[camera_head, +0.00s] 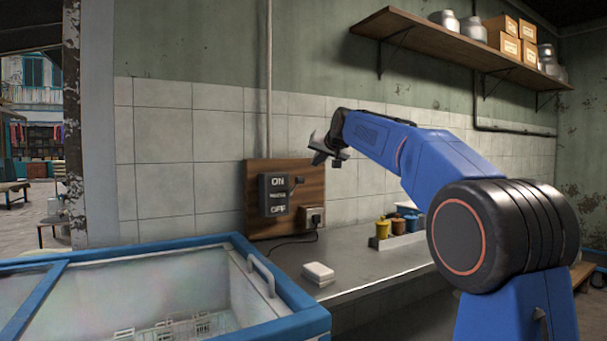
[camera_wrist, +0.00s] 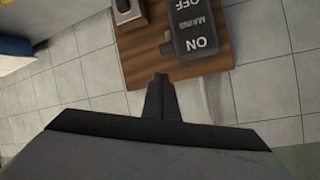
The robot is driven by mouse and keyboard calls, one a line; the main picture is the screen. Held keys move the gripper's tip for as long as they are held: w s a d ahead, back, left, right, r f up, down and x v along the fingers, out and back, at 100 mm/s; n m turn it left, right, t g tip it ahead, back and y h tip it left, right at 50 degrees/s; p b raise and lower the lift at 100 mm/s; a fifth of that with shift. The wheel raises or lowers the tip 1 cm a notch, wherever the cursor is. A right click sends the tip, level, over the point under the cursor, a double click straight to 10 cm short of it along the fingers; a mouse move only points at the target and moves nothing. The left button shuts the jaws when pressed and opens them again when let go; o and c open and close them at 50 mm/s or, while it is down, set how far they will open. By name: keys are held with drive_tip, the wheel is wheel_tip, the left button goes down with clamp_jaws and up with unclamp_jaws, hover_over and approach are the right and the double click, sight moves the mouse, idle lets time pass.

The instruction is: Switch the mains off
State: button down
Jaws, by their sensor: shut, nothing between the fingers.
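The dark grey mains switch box (camera_head: 275,196), lettered ON at the top, MAINS in the middle and OFF at the bottom, is on a wooden board (camera_head: 258,226) on the tiled wall. A small lever (camera_head: 297,181) sticks out at its right side, at about the height of ON. In the wrist view the box (camera_wrist: 198,27) appears upside down, with a dark knob (camera_wrist: 166,47) beside its ON end. My gripper (camera_head: 318,158) is shut and empty, above and right of the lever and apart from it in the head view. Its fingertips (camera_wrist: 160,78) point towards the board.
A socket with a plug and cable (camera_head: 313,216) is at the board's lower right. Below are a counter (camera_head: 350,268) with a white block (camera_head: 318,272) and a tray of coloured jars (camera_head: 400,228). An open blue-rimmed chest (camera_head: 150,252) stands at left. A shelf (camera_head: 450,40) hangs above.

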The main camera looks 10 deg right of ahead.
drive_tip(key=w, duration=0.1)
drive_tip(key=w+r, duration=0.1)
drive_tip(key=w, duration=0.1)
drive_tip(key=shift+w+a+r+t, duration=0.1)
drive_tip(key=shift+w+r+t, duration=0.2)
drive_tip(key=shift+w, duration=0.1)
hover_over(295, 187)
drive_tip(key=s+d, duration=0.3)
drive_tip(key=s, duration=0.1)
drive_tip(key=shift+w+a+f, duration=0.1)
drive_tip(key=shift+f, duration=1.5)
drive_tip(key=shift+w+a+f, duration=0.1)
drive_tip(key=shift+f, duration=1.5)
drive_tip(key=shift+f, duration=0.15)
